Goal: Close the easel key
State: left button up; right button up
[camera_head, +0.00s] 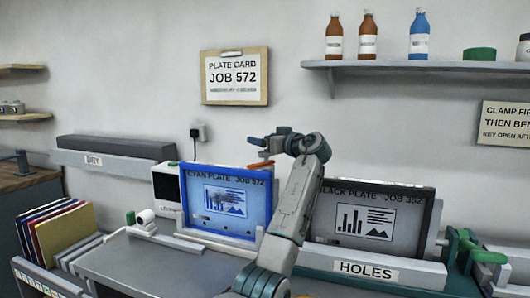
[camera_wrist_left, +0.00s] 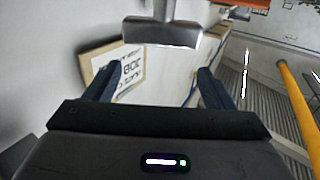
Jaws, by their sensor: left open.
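A blue-framed cyan plate labelled JOB 572 (camera_head: 225,203) stands upright on the bench. A small orange-red lever (camera_head: 260,164) shows at its top edge; it may be the easel key, but I cannot tell for certain. My left gripper (camera_head: 258,141) is just above that lever, apart from it as far as I can see. In the left wrist view my left gripper (camera_wrist_left: 158,75) is open, with nothing between its fingers. A grey T-shaped part (camera_wrist_left: 163,38) shows beyond the fingers. My left arm hides part of the bench and the black plate. My right gripper is not in view.
The black plate (camera_head: 367,217) stands to the right above a HOLES rail (camera_head: 365,270). A green clamp (camera_head: 465,250) is at the far right. A plate card (camera_head: 235,77) hangs on the wall behind. A shelf (camera_head: 420,65) holds bottles. Coloured folders (camera_head: 60,232) stand at left.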

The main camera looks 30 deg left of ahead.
pick_arm(q)
jog(key=s+d+b, duration=0.3)
jog(key=s+d, duration=0.5)
jog(key=s, duration=0.5)
jog(key=shift+s+d+r+b, duration=0.2)
jog(key=shift+r+b, duration=0.1)
jog(key=shift+r, duration=0.15)
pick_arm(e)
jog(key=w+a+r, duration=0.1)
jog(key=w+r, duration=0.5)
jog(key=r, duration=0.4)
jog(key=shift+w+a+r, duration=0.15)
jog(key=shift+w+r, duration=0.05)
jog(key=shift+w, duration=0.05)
pick_arm(q)
jog(key=shift+c, duration=0.5)
